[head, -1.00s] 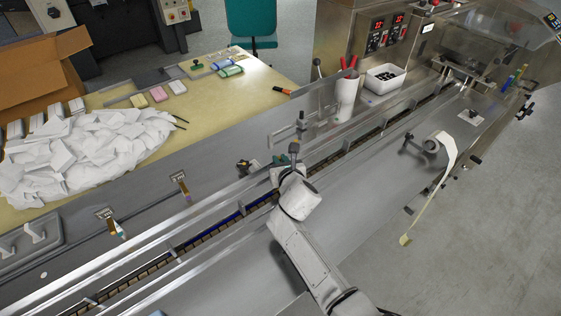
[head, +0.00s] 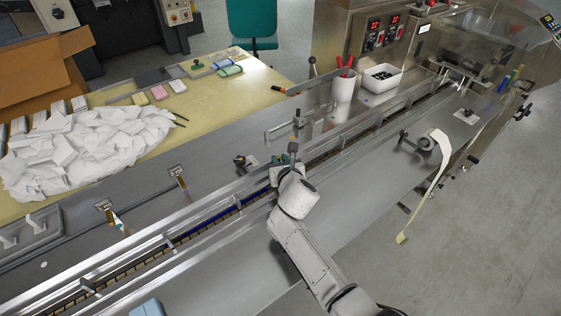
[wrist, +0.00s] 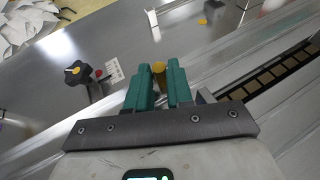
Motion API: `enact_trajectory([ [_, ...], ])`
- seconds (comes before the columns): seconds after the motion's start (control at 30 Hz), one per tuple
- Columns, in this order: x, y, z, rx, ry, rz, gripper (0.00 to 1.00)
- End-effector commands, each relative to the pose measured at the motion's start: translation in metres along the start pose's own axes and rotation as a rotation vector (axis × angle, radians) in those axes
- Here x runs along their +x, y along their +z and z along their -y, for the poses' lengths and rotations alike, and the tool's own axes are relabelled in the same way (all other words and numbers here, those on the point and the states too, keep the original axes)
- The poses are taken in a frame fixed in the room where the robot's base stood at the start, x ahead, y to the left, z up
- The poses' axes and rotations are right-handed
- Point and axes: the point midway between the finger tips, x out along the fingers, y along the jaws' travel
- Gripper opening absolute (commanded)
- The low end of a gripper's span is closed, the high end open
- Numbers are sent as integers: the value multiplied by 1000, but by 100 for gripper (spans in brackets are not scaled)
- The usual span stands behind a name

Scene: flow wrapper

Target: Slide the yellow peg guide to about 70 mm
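The yellow peg (wrist: 159,70) stands between the two green fingertips of my gripper (wrist: 160,84) in the wrist view. The fingers are close on both sides of it; whether both touch it is unclear. In the head view my gripper (head: 281,160) is over the far rail of the long conveyor, and my arm hides the peg. Left of the fingers in the wrist view are a black star knob with a yellow centre (wrist: 77,72) and a small white scale plate (wrist: 114,71) with a red mark beside it. The scale's numbers are too small to read.
The conveyor channel (wrist: 281,73) runs along the right side in the wrist view. In the head view a clear upright panel (head: 300,118), a white cup (head: 342,92) and a white bin (head: 381,79) stand farther back. The steel deck (head: 215,140) left of my gripper is mostly bare.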

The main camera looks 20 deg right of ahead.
Motion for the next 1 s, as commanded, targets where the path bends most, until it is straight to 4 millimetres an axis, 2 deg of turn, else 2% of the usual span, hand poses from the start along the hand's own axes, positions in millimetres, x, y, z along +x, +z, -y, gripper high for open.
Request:
enact_trajectory([
  [0.27,0,0,0,0,0,1,26],
  [0.43,-10,1,1,0,-1,0,26],
  [0.8,-72,1,0,2,0,0,26],
  [1.0,-98,0,0,1,1,-1,26],
])
